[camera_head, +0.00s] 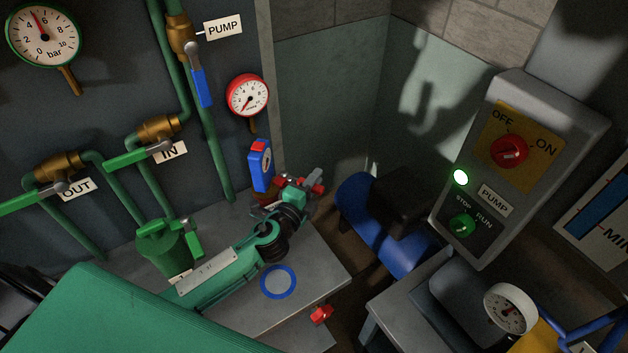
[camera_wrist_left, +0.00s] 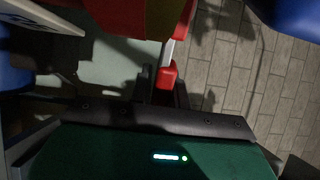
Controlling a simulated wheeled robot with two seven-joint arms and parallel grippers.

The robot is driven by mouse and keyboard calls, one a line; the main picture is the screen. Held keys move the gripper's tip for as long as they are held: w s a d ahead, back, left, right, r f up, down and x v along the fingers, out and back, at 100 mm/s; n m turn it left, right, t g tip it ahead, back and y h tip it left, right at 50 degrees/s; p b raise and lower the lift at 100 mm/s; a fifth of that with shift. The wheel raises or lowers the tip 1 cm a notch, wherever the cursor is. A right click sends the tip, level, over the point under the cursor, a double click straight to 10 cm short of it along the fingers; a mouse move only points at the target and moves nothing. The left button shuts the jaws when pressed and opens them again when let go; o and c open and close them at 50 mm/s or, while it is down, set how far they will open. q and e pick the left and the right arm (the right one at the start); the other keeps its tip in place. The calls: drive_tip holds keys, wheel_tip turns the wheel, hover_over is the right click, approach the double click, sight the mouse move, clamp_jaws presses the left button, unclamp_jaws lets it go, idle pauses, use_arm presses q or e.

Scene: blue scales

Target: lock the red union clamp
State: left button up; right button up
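The red union clamp (camera_head: 269,192) sits on the bench at the middle of the head view, partly hidden behind my left gripper (camera_head: 303,186). In the left wrist view, a large red body (camera_wrist_left: 115,16) fills the top. A lever with a silver shank and red end (camera_wrist_left: 167,76) comes down from it. The dark fingers of my left gripper (camera_wrist_left: 165,92) stand close together on both sides of that red end and appear shut on it. The finger contact is in shadow. My right gripper is in neither view.
A blue device with a red top (camera_head: 261,165) stands just behind the clamp. A blue ring (camera_head: 279,282) lies on the bench (camera_head: 318,278), with a red knob (camera_head: 321,314) at its front. Green pipes and valves are at left. A pump switch box (camera_head: 515,150) is at right.

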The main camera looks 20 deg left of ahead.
use_arm(q)
drive_tip(key=o, duration=0.3)
drive_tip(key=shift+s, duration=0.1)
drive_tip(key=shift+s+a+b, duration=0.35)
drive_tip(key=shift+s+b, duration=0.3)
drive_tip(key=shift+s, duration=1.6)
drive_tip(key=shift+s+a+b, duration=0.4)
drive_tip(key=shift+s+b, duration=0.3)
drive_tip(key=shift+s, duration=1.5)
drive_tip(key=shift+s+a+b, duration=0.35)
drive_tip(key=shift+s+b, duration=0.3)
drive_tip(key=shift+s, duration=1.6)
